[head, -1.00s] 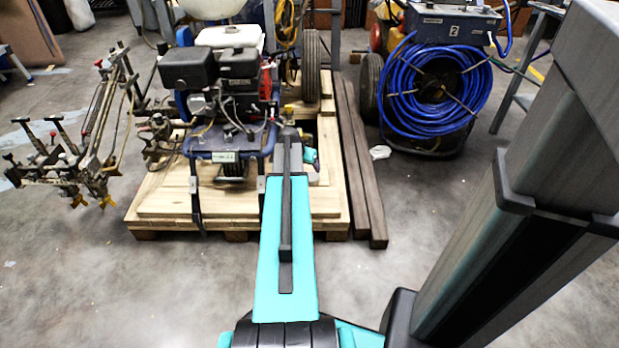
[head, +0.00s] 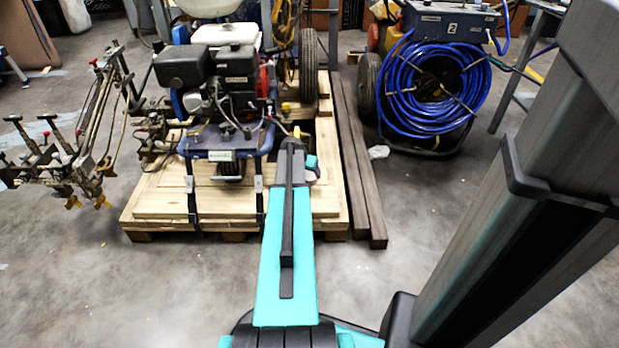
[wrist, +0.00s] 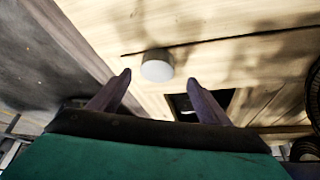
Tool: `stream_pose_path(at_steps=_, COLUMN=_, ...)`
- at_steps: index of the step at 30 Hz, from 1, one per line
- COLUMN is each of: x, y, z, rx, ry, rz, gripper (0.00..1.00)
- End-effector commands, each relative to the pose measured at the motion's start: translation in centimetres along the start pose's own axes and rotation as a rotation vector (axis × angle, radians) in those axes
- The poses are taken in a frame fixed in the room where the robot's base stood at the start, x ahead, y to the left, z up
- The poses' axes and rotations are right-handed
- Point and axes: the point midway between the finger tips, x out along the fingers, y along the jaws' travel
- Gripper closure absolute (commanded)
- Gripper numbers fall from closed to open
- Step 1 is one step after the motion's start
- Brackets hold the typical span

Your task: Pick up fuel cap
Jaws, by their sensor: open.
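A small round whitish cap, which looks like the fuel cap (wrist: 157,66), lies on the pale wooden boards in the wrist view. My gripper (wrist: 159,80) is open, its two dark fingers apart. The cap shows between and just beyond the fingertips, with nothing held. I cannot tell the exact height of the fingers above the boards. In the head view my own arm reaches over the front right of the pallet (head: 160,205), and its links hide the cap there.
The line striper (head: 225,95) with its engine stands on the pallet, close left of my arm. A dark rectangular opening (wrist: 185,105) is in the boards near the right finger. Two dark beams (head: 362,180) and a blue hose reel (head: 435,90) are to the right.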

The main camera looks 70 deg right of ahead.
Motion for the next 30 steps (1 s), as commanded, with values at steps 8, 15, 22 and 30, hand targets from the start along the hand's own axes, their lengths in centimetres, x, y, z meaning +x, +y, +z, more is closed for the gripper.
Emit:
stream_pose_path(at_steps=8, x=0.5, y=0.0, z=0.1, rx=0.000, ry=0.000, rz=0.000, gripper=0.29)
stream_pose_path(at_steps=15, x=2.6, y=0.0, z=0.1, rx=-0.001, ry=0.000, rz=0.000, gripper=0.29)
stream_pose_path(at_steps=22, x=4.8, y=0.1, z=0.1, rx=-0.001, ry=0.000, rz=0.000, gripper=0.29)
stream_pose_path(at_steps=30, x=5.1, y=0.1, z=0.1, rx=-0.002, ry=0.000, rz=-0.001, gripper=0.29)
